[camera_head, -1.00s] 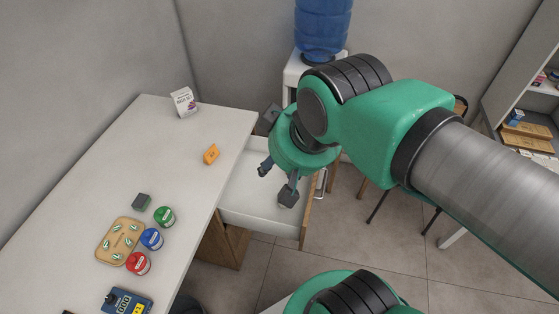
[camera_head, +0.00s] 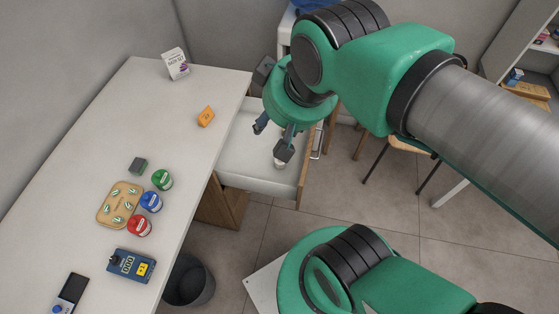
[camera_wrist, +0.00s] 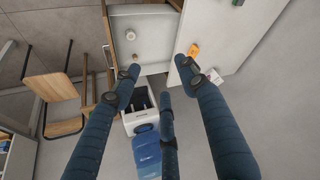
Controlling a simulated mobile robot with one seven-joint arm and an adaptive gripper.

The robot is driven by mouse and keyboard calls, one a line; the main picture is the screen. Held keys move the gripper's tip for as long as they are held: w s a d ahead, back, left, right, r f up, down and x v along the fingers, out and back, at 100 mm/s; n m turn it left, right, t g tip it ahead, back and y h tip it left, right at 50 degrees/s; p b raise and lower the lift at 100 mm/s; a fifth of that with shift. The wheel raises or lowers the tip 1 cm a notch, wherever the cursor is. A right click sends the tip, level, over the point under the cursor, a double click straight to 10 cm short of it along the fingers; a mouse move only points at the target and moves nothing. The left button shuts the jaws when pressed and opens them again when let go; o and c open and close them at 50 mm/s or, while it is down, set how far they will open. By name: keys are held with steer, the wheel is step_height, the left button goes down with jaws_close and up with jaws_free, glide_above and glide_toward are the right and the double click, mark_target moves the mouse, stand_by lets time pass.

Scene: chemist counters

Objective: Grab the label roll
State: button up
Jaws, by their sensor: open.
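An open drawer (camera_head: 240,168) with a white interior juts out from the counter's right side. In the wrist view, a small round white item (camera_wrist: 131,35), perhaps the label roll, lies on the drawer floor. A second small pale item (camera_wrist: 135,57) sits near it, close to the left fingertip. In the head view, a small white item (camera_head: 279,164) shows partly behind a fingertip. I cannot tell which of the two it is. My gripper (camera_head: 270,122), also in the wrist view (camera_wrist: 160,74), is above the drawer with its fingers spread open and empty.
The white counter (camera_head: 110,110) holds a white box (camera_head: 175,64), an orange item (camera_head: 206,116), green (camera_head: 162,180), blue (camera_head: 151,202) and red (camera_head: 139,225) jars, a tan tray (camera_head: 103,212) and a blue meter (camera_head: 131,265). A bin (camera_head: 189,282) stands below. A water dispenser (camera_wrist: 147,150) is close by.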

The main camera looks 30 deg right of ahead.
stand_by(0.3)
steer(key=o, duration=0.6)
steer(key=shift+c, duration=0.2)
